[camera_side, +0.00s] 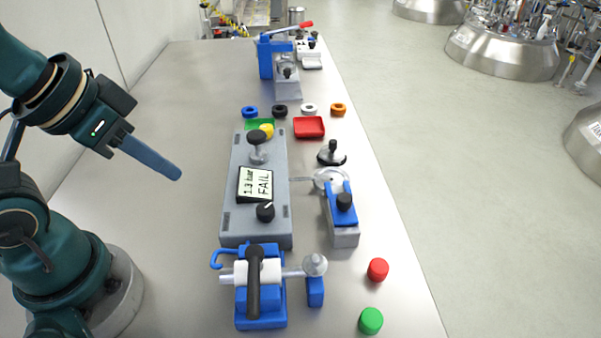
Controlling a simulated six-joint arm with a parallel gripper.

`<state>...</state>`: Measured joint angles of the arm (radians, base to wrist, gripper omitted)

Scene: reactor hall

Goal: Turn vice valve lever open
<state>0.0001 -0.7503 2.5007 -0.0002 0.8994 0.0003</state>
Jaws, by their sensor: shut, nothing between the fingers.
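The vice (260,322) is a blue block at the front of the table, with a blue hook at its left. A white valve (272,273) sits in it, with a grey pipe lying left to right. The black valve lever (253,285) lies over the valve, pointing toward the camera, crosswise to the pipe. My gripper (177,173) is at the left, above the table, with its blue-grey fingers together and empty. It is apart from the lever, up and to the left of it in the picture.
Red (377,269) and green (370,320) caps lie front right. The table left of the box is clear.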

